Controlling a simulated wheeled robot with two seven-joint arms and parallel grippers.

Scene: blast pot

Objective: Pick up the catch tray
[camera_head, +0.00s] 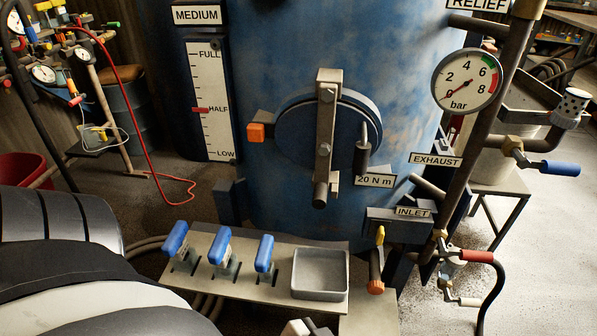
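The catch tray appears to be the grey, shallow, open-topped square tray (320,290) on the right part of a pale low shelf in front of the blue pot. It looks empty and sits level. Nothing is holding it. Black and white links of my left arm fill the lower left of the head view. Neither gripper can be clearly made out. A small pale and dark part at the bottom edge, below the tray, is cut off, and I cannot tell what it is.
Several blue-handled levers (218,245) stand on the shelf left of the tray. The blue pot (270,200) rises behind. A red-handled valve and black hose (478,257) are further right.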

